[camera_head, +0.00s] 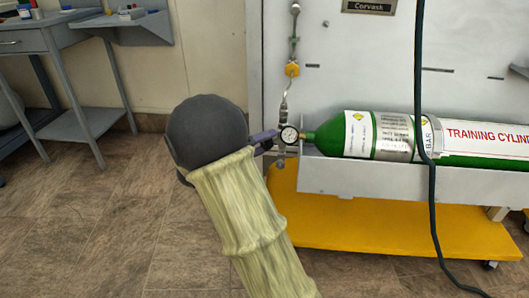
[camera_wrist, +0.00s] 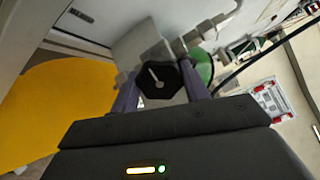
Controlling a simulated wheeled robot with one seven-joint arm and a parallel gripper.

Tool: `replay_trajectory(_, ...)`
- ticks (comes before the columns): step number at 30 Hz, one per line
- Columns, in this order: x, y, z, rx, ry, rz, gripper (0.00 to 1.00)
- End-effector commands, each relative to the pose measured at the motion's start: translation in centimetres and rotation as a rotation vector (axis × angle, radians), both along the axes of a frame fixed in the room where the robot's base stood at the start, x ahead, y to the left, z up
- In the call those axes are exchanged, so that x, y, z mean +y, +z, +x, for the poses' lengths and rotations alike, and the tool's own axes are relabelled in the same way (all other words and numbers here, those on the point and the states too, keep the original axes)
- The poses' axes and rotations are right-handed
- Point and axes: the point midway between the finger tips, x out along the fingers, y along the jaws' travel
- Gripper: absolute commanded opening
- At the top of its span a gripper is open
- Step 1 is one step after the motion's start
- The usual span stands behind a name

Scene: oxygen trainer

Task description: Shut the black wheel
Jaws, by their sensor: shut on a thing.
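The black wheel (camera_wrist: 158,79) is a dark, many-sided knob with a light pointer mark, in the middle of the wrist view. In the head view my gripper (camera_head: 263,138) reaches the fittings beside the round gauge (camera_head: 289,134). The wheel itself is hidden there behind my wrist. The green cylinder (camera_head: 390,136) lies on its side to the right of the gauge.
A yellow base (camera_head: 400,222) stands under the white panel (camera_head: 350,60). A dark hose (camera_head: 418,90) hangs in front of the cylinder. A yellow fitting (camera_head: 292,69) sits on the pipe above the gauge. A grey table (camera_head: 70,40) stands at the left. The floor at lower left is clear.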

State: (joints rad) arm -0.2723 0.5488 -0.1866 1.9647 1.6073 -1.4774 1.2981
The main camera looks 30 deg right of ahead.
Motion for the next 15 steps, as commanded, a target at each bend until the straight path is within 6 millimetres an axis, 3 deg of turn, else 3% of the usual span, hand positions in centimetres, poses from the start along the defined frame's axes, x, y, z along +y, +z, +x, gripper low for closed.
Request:
replay_trajectory(1,0.11,-0.74,0.01,-0.043,0.002,0.009,0.23)
replay_trajectory(15,0.15,-0.33,0.09,-0.482,0.002,0.071,0.23)
